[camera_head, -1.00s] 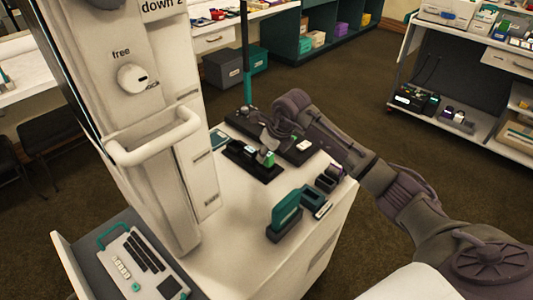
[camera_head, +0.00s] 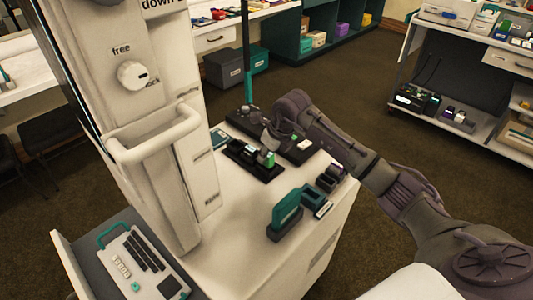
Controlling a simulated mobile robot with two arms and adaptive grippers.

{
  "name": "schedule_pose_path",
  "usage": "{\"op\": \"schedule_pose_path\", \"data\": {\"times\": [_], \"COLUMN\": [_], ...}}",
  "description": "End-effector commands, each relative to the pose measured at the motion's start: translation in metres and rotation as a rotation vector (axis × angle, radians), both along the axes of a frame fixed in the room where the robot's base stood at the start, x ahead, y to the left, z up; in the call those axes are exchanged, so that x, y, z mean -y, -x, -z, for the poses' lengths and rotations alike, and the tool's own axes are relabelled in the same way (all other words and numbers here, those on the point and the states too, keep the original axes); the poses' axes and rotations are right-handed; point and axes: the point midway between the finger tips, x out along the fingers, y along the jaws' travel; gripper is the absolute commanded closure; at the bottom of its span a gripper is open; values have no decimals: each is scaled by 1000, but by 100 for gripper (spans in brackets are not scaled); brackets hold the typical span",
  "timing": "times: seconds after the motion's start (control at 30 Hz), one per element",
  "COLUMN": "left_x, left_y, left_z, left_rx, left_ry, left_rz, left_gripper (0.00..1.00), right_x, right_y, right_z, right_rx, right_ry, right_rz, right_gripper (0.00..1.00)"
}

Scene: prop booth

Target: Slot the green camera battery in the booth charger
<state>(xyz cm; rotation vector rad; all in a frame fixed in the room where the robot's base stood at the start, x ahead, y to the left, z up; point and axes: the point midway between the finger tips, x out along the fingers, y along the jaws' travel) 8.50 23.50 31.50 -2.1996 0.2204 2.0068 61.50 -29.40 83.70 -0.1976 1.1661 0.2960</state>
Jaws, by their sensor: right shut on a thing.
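The green camera battery (camera_head: 268,158) is small and green with a pale patch. It stands at the right part of the dark booth charger (camera_head: 241,157) on the white counter. My right gripper (camera_head: 267,147) reaches in from the right and is shut on the battery from above. The fingertips are small and partly hidden by the wrist. I cannot tell how deep the battery sits in the charger slot. My left gripper is not in view.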

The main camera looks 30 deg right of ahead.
Motion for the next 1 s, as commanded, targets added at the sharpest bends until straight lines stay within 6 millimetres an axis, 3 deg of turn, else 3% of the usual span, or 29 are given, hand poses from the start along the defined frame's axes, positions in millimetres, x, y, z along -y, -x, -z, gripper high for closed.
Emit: {"op": "schedule_pose_path", "data": {"times": [0.33,1.0], "left_x": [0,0], "left_y": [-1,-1], "left_z": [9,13], "left_rx": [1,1], "left_ry": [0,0], "left_rz": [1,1], "left_gripper": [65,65], "right_x": [0,1], "right_y": [0,0], "right_z": [12,16], "right_rx": [0,1], "right_ry": [0,0], "right_rz": [0,1], "right_gripper": [100,100]}}
